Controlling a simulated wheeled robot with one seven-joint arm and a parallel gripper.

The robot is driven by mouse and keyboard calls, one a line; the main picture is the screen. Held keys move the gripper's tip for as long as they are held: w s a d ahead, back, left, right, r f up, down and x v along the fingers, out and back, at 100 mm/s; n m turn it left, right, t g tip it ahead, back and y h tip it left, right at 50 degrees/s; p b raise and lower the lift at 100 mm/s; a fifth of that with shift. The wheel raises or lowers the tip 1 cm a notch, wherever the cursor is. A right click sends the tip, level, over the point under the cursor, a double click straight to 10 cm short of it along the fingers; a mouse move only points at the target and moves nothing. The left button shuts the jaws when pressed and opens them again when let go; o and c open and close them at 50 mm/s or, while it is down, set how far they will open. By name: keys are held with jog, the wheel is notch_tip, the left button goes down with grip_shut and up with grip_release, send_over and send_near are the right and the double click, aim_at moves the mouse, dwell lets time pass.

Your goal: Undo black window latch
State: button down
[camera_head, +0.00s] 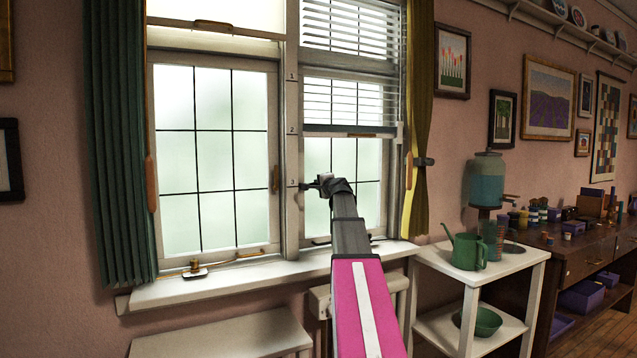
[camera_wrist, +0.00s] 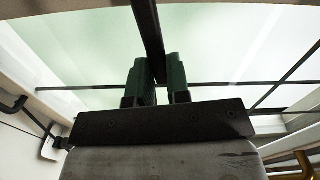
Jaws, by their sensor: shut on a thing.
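The window (camera_head: 233,205) has a left casement and a right casement with a pale post between them. A small dark piece, which looks like the black latch (camera_head: 305,186), shows at the post beside the lowest number tag. My gripper (camera_head: 322,183) is at this spot, in front of the right casement. In the wrist view, my gripper's dark green fingers (camera_wrist: 157,84) are closed on a black bar (camera_wrist: 148,28), which appears to be the latch's handle. The bar runs up out of the frame between them. The latch's base and pivot are hidden or too small to make out.
Blinds (camera_head: 350,102) cover the upper right window. A green curtain (camera_head: 122,140) hangs left, a yellow one (camera_head: 418,110) right. The white sill (camera_head: 225,283) has a small fitting on it. A green watering can (camera_head: 468,250) stands on a white stand to the right.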

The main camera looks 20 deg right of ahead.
jog(key=shift+f+m, duration=0.5)
jog(key=shift+m, duration=0.4)
jog(key=c, duration=1.4)
grip_release()
jog(key=shift+o, duration=0.2)
jog(key=shift+s, duration=0.1)
jog(key=s, duration=1)
jog(key=shift+s+d, duration=0.3)
jog(key=shift+d, duration=0.15)
